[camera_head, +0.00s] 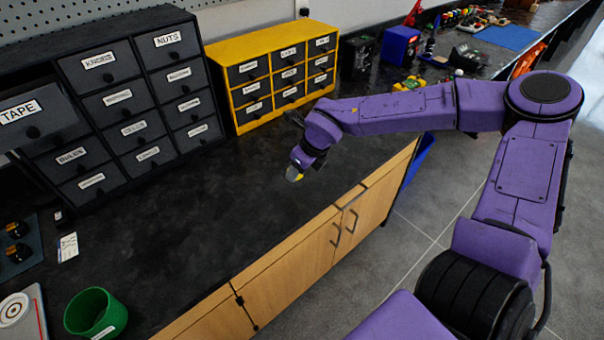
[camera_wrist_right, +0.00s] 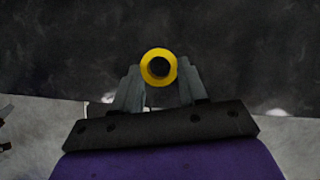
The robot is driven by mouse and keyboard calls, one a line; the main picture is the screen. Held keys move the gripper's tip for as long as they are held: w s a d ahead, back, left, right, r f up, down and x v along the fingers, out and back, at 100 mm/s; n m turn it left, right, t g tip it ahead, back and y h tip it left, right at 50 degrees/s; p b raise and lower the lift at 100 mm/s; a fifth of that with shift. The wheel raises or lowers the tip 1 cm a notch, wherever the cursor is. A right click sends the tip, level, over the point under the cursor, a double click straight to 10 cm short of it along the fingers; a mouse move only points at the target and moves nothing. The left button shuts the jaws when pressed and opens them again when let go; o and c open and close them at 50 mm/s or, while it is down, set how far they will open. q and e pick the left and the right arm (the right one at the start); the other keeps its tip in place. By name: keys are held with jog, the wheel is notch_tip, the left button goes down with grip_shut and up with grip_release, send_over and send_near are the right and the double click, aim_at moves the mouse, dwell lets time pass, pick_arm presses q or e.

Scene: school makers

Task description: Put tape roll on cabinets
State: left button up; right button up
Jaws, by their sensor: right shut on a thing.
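A yellow tape roll with a dark centre (camera_wrist_right: 158,67) sits between the two fingers of my right gripper (camera_wrist_right: 158,82) in the right wrist view. In the head view my right gripper (camera_head: 294,172) points down over the dark worktop, with a bit of yellow at its tip. A black drawer cabinet (camera_head: 95,60) with white labels stands at the left; its TAPE drawer (camera_head: 38,112) appears to stick out from the others. A yellow cabinet with dark drawers (camera_head: 272,75) stands to its right. My left gripper is out of view.
The dark worktop (camera_head: 190,215) is clear in front of the cabinets. A green cup (camera_head: 95,312) stands at the front left. A blue box (camera_head: 400,46) and small clutter stand at the back right. Wooden cupboard doors (camera_head: 290,270) are below the worktop's front edge.

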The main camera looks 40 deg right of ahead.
aim_at(298, 183)
jog(key=f, duration=0.1)
jog(key=w+d+f, duration=0.1)
jog(key=d+f, duration=0.1)
jog(key=shift+w+d+f, duration=0.1)
jog(key=shift+w+f, duration=0.2)
jog(key=shift+w, duration=0.05)
jog(key=shift+f, duration=1.55)
jog(key=o, duration=1)
